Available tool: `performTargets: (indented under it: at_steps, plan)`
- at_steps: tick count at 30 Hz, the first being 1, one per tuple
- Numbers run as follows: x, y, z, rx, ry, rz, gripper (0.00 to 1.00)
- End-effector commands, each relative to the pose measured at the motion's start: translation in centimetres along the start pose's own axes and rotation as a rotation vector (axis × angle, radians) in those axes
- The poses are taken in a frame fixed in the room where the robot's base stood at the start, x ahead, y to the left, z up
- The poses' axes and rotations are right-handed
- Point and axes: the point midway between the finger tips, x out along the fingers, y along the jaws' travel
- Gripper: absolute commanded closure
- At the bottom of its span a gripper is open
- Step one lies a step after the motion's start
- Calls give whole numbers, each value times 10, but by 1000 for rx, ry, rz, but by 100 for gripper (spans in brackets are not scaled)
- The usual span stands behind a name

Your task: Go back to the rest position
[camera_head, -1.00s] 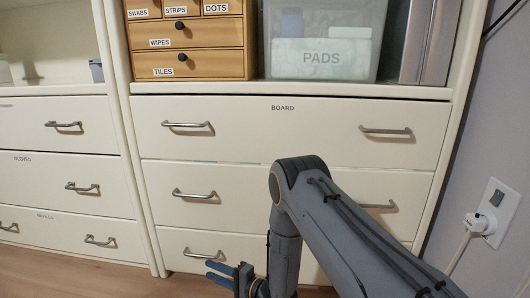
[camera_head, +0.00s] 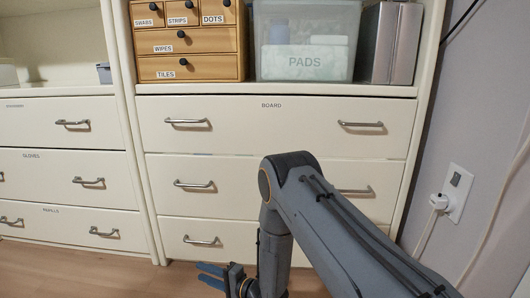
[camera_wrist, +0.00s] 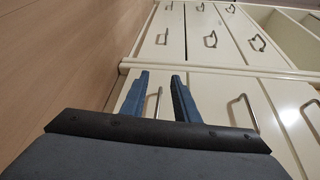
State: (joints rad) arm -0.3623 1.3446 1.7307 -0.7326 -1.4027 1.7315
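My gripper (camera_head: 212,275) is low at the bottom of the head view, in front of the bottom drawer of the white cabinet (camera_head: 270,127). In the wrist view its two blue fingers (camera_wrist: 159,95) are spread apart. Nothing is seen between them except a metal drawer handle (camera_wrist: 153,103) in the background. My arm is folded down and covers part of the lower drawers on the right. All visible drawers look shut.
A small wooden drawer box (camera_head: 190,66) and a clear PADS bin (camera_head: 303,67) stand on the cabinet top, beside a grey folder (camera_head: 388,42). A second drawer unit (camera_head: 60,163) is on the left. A wall outlet (camera_head: 457,190) with a plug is at right. The wooden floor at left is clear.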

Motion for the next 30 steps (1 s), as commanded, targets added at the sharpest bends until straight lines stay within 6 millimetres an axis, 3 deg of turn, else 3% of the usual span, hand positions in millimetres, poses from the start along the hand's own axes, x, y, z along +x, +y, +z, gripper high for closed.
performTargets:
  at_steps: [11, 17, 23, 30]
  plan:
    - [12, -45, -10, -181, 68, 124, 72]
    - [12, -88, -16, -336, 122, 252, 72]
    - [-8, -145, -11, -528, 166, 446, 72]
    - [-56, -204, 15, -701, 155, 684, 72]
